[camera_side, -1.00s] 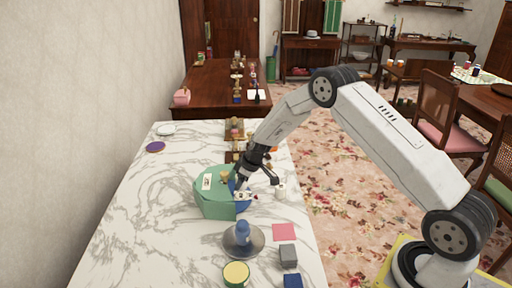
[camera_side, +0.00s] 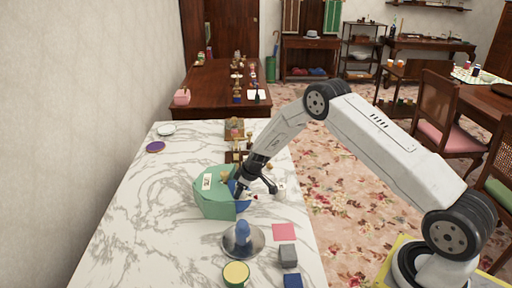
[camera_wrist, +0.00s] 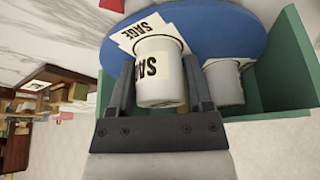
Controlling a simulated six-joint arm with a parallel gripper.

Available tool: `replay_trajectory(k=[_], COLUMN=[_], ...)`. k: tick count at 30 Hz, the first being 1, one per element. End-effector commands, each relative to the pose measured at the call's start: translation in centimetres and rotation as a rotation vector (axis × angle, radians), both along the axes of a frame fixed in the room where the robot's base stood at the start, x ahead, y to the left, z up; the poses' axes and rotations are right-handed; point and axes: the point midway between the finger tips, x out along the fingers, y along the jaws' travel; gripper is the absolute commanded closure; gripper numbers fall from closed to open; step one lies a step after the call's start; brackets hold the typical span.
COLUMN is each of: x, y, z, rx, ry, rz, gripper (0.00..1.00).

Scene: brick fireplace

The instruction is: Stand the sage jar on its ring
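The sage jar (camera_wrist: 160,78), white with a black SAGE label, is between the two fingers of my gripper (camera_wrist: 159,75) in the wrist view. The fingers flank it closely; I cannot tell whether both press on it. A white SAGE card (camera_wrist: 140,32) lies behind it on a round blue board (camera_wrist: 215,30). A second, greyer jar (camera_wrist: 224,84) with its own card stands just right of the right finger. In the side view my gripper (camera_side: 241,190) is low at the blue board (camera_side: 243,205), and hides the sage jar. I cannot make out a ring for it.
A green holder (camera_side: 213,206) stands beside the board, and its wall (camera_wrist: 285,70) is right of the jars. A metal dish (camera_side: 235,249) with a blue piece, a yellow-topped tin (camera_side: 236,273), a grey cube (camera_side: 288,255) and a pink square (camera_side: 284,232) are nearer.

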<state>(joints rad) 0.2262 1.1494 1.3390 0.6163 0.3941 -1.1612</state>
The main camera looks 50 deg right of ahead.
Motion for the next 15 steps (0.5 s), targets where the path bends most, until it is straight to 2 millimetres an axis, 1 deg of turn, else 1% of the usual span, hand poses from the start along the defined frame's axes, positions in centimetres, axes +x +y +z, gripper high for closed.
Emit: replay_trajectory(k=[1, 2, 15], x=[0.0, 0.0, 0.02], y=[0.0, 0.0, 0.0], z=[0.01, 0.01, 0.31], rx=[0.0, 0.0, 0.0], ry=[0.0, 0.0, 0.0], rz=[0.0, 0.0, 0.0], gripper=[0.15, 0.08, 0.08])
